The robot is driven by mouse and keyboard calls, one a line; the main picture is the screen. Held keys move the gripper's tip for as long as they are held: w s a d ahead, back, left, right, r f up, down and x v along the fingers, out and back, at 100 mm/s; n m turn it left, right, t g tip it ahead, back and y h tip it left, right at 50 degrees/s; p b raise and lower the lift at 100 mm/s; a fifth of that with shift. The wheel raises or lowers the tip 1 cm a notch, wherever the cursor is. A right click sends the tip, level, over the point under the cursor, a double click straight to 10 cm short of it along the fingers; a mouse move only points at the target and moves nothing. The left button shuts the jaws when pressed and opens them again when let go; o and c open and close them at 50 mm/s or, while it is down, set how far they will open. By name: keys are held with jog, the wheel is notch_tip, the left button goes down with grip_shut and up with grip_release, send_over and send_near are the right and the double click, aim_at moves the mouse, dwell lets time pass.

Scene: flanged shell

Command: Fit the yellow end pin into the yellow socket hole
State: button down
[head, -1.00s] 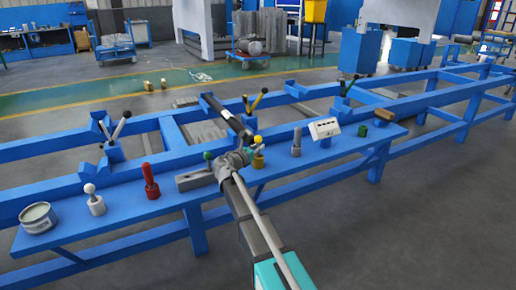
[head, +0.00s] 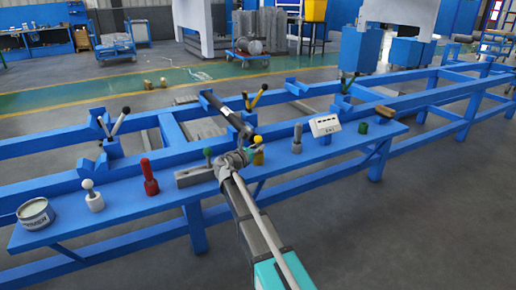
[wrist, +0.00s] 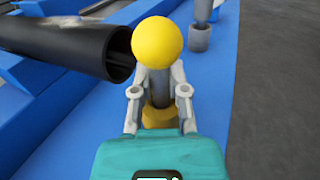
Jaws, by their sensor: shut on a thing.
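The yellow end pin shows in the wrist view as a yellow ball (wrist: 157,42) on a grey shaft. My gripper (wrist: 158,92) is shut on the shaft, just below the ball. The yellow socket (wrist: 160,117) shows under the shaft, partly hidden by my gripper; I cannot tell how deep the shaft sits in it. In the head view my gripper (head: 246,155) is at the yellow socket (head: 258,158) on the blue shelf, and the pin is small and partly covered there.
A black pipe (wrist: 65,47) lies close to the left of the pin, its open end near the ball. A grey pin in its socket (head: 297,145) stands to the right.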

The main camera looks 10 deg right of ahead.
jog(key=shift+f+b, duration=0.35)
jog(key=shift+f, duration=0.05)
jog(key=c, duration=0.6)
grip_release()
jog(key=shift+o, duration=0.2)
jog(key=shift+v, duration=6)
